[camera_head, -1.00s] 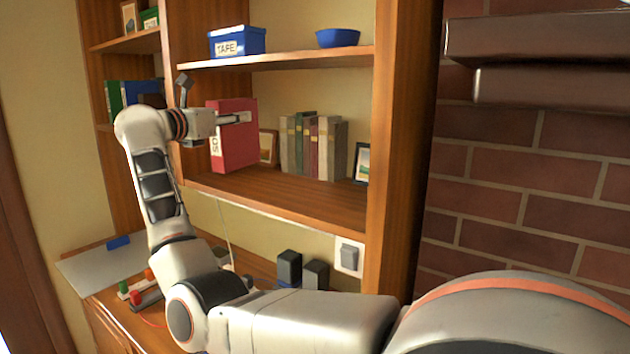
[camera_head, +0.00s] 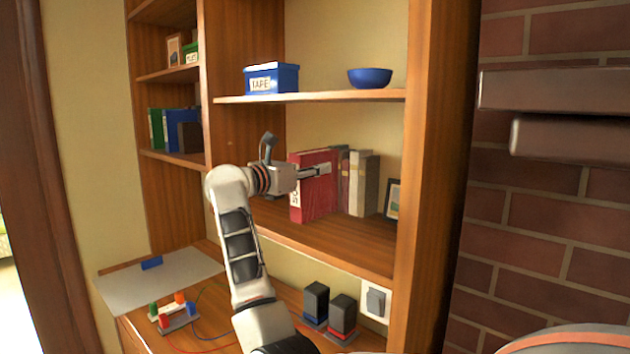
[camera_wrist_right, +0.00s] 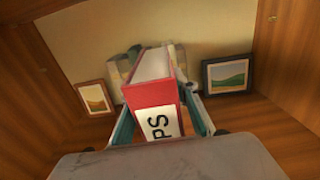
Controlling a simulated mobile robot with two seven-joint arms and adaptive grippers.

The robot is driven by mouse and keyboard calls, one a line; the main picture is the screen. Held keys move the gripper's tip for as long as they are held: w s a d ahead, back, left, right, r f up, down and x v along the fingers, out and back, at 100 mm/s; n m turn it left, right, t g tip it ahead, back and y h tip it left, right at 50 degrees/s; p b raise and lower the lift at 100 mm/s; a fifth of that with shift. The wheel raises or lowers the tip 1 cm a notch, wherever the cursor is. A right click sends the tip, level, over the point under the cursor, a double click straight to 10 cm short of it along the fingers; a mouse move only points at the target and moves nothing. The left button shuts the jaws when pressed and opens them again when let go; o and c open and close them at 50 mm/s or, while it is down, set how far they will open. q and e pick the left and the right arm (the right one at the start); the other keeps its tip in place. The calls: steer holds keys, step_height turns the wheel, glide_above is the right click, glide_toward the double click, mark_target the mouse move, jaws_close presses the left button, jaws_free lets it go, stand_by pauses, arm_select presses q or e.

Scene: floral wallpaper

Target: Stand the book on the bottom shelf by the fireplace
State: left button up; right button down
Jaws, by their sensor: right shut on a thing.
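The red book (camera_head: 313,200) has a white spine label and is roughly upright at the front of the bottom shelf (camera_head: 345,248), beside the brick fireplace (camera_head: 560,215). My right gripper (camera_head: 314,171) is shut on the book near its upper part. In the wrist view, the red book (camera_wrist_right: 152,97) sits between the two fingers of my right gripper (camera_wrist_right: 160,105), spine and label towards me. I cannot tell whether its lower edge touches the shelf. My left gripper is not in view.
Standing books (camera_head: 360,183) are just behind and right of the red book, partly hidden. A picture frame (camera_head: 393,200) stands at the right end; another frame (camera_wrist_right: 95,98) shows left in the wrist view. A tape box (camera_head: 271,79) and blue bowl (camera_head: 370,77) sit above.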

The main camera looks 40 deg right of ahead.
mark_target(315, 180)
steer(key=shift+f, duration=1.4)
steer(key=shift+f, duration=0.2)
steer(key=c, duration=1.6)
jaws_free()
steer(key=shift+r, duration=0.15)
